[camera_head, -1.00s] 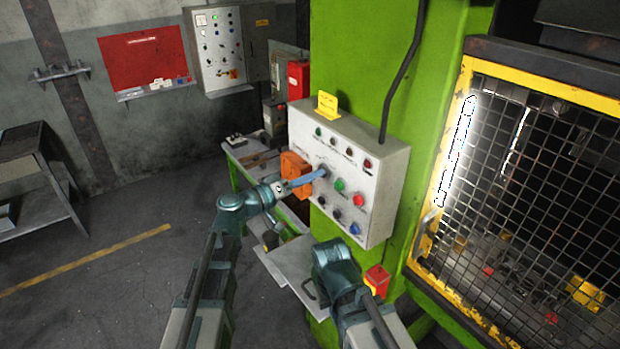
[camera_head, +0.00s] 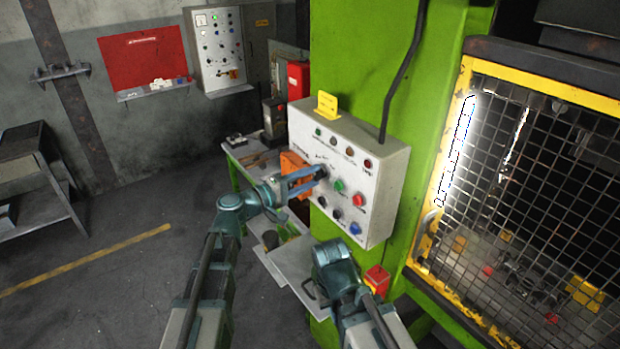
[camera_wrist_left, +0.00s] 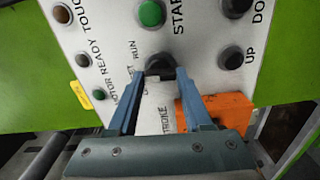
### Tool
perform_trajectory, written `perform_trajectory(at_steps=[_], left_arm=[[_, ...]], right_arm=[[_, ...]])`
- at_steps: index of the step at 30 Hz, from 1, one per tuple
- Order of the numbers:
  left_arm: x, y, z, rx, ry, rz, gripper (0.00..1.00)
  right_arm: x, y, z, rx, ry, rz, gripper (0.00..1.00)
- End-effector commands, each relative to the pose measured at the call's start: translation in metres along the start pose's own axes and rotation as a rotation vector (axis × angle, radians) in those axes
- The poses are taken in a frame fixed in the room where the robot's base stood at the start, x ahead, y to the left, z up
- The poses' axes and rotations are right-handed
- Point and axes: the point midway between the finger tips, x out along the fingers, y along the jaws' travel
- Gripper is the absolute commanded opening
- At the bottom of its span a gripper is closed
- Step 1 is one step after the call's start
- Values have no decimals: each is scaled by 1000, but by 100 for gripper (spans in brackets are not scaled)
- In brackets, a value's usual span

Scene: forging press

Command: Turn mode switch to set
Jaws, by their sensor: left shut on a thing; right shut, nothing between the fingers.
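The mode switch is a black knob (camera_wrist_left: 159,65) on the white control box, with SET and RUN lettering beside it in the left wrist view. In the head view the knob (camera_head: 321,172) sits left of the green button. My left gripper (camera_head: 318,173) has its two blue fingers closed on the knob, one on each side. The fingertips (camera_wrist_left: 158,73) show at the knob in the left wrist view, hiding part of its sides. My right gripper (camera_head: 331,256) is lower, in front of the grey shelf under the box; its fingers are hard to make out.
The control box (camera_head: 388,195) carries several buttons and lamps, including a green START button (camera_wrist_left: 151,13). An orange box (camera_head: 293,164) sits close beside my left fingers. A yellow-framed mesh guard (camera_head: 540,190) stands to the right. The floor at left is open.

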Motion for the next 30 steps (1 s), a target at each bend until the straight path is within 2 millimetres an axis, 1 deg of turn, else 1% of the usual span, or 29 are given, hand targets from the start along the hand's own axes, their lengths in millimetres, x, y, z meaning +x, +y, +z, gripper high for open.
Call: perform_trajectory(at_steps=[7, 20, 21, 23, 24, 26, 30], left_arm=[[0, 0, 0, -56, 1, -2, 0], [0, -1, 0, -65, 1, -2, 0], [0, -1, 0, -65, 1, -2, 52], [0, -1, 0, -65, 1, -2, 62], [0, -1, 0, -65, 1, -2, 70], [0, 0, 0, -65, 0, -1, 80], [0, 0, 0, -65, 0, -1, 80]], right_arm=[[0, 0, 0, 0, 0, 0, 0], [0, 0, 0, 0, 0, 0, 0], [0, 0, 0, 0, 0, 0, 0], [0, 0, 0, 0, 0, 0, 0], [0, 0, 0, 0, 0, 0, 0], [0, 0, 0, 0, 0, 0, 0], [0, 0, 0, 0, 0, 0, 0]])
